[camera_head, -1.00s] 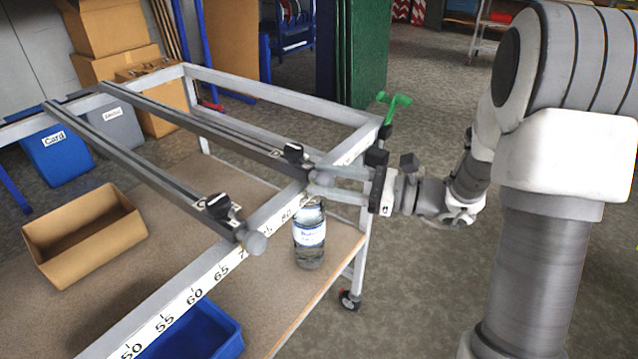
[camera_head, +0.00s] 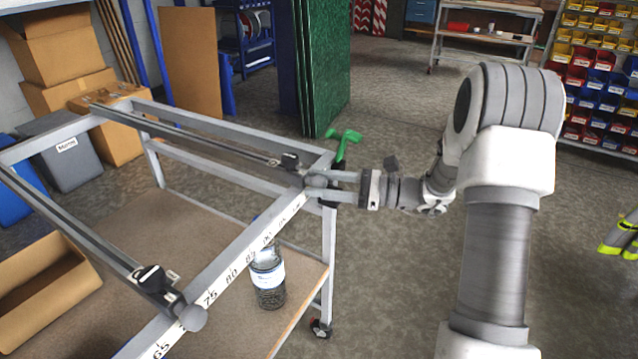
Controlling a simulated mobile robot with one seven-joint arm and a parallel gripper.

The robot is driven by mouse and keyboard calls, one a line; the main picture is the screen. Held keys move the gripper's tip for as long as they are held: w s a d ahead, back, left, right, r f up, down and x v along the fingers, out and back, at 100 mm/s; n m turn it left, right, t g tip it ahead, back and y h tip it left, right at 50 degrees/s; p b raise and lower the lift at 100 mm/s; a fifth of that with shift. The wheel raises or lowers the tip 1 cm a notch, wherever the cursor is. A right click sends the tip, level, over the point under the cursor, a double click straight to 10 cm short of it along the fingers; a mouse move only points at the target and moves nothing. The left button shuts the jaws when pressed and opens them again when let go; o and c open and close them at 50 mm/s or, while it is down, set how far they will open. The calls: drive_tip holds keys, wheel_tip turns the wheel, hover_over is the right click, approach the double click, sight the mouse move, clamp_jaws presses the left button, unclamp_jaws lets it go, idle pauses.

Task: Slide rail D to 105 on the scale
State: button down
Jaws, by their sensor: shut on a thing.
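A grey rail (camera_head: 200,130) crosses the frame table at the far right part of the scale bar. Its black clamp (camera_head: 290,161) sits near the bar's right corner, and its letter is too small to read. My gripper (camera_head: 318,184) comes from the right and is shut on the round grey knob at this rail's near end. The fingers hide most of that knob. The white scale (camera_head: 231,272) shows 65, 75 and 80 clearly; the marks by the held rail are too small or covered to read.
A second rail (camera_head: 75,222) with a black clamp and a grey knob (camera_head: 193,317) crosses near 75. A labelled jar (camera_head: 268,280) stands on the lower shelf under the bar. A green-handled object (camera_head: 344,140) is at the table corner.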

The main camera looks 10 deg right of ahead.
drive_tip(key=shift+f, duration=0.1)
drive_tip(key=shift+c, duration=2.2)
unclamp_jaws()
drive_tip(key=p+v, duration=0.2)
drive_tip(key=v, duration=1.5)
drive_tip(key=shift+s+d, duration=0.15)
